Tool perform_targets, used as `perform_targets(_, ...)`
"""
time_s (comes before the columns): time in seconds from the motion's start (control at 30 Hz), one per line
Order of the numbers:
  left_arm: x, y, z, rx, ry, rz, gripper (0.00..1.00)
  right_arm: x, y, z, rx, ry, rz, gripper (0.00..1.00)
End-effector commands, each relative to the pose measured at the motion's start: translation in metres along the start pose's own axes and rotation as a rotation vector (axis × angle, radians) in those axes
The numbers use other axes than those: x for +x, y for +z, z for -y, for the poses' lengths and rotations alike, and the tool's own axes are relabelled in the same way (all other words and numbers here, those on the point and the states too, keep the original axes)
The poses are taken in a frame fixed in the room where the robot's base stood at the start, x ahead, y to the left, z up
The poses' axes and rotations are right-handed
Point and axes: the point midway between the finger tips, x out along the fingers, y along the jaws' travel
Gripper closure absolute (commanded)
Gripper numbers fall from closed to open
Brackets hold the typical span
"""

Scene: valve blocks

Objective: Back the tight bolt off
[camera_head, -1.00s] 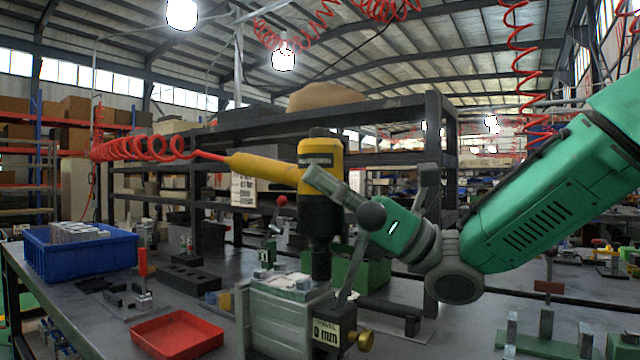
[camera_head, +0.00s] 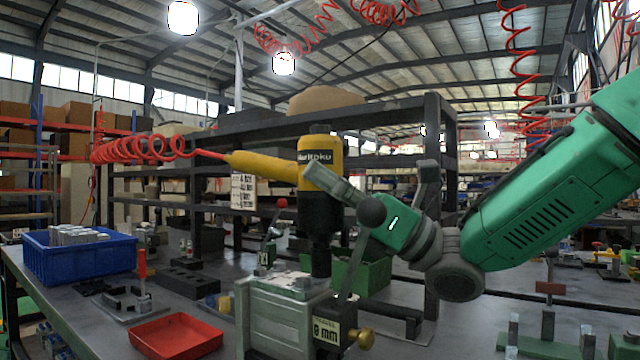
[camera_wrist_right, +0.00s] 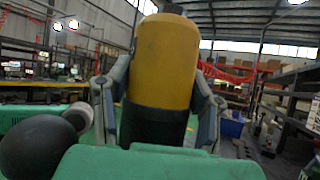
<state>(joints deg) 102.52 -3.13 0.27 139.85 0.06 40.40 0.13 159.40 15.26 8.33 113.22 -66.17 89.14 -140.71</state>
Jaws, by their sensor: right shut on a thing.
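A yellow and black power driver (camera_head: 320,205) stands upright over the valve block (camera_head: 280,312), its dark socket end down at the block's top plate. The bolt is hidden under the socket. A yellow handle with a red coiled air hose runs off to the left from the driver. My right gripper (camera_head: 328,182) is shut on the driver's body. In the right wrist view the driver (camera_wrist_right: 165,65) stands between the two fingers, which press on its sides. My left gripper is not in view.
A red tray (camera_head: 177,336) lies left of the block and a blue bin (camera_head: 80,254) with pale blocks stands farther left. A green bin (camera_head: 362,274) is behind the driver. A label reading "8 mm" and a brass knob (camera_head: 362,338) are at the block's right side.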

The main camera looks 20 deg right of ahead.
Motion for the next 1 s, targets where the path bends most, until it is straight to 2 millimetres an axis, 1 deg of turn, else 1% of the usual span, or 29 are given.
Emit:
perform_targets(0.03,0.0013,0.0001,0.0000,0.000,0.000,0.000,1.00,0.0010,0.0027,-0.0005,-0.005,0.003,0.006,1.00)
perform_targets(0.27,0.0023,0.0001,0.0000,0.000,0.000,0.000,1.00,0.0015,0.0035,-0.0005,-0.004,0.003,0.007,1.00)
perform_targets(1.0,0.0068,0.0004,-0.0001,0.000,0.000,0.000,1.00,0.0008,0.0025,-0.0005,-0.005,0.003,0.006,1.00)
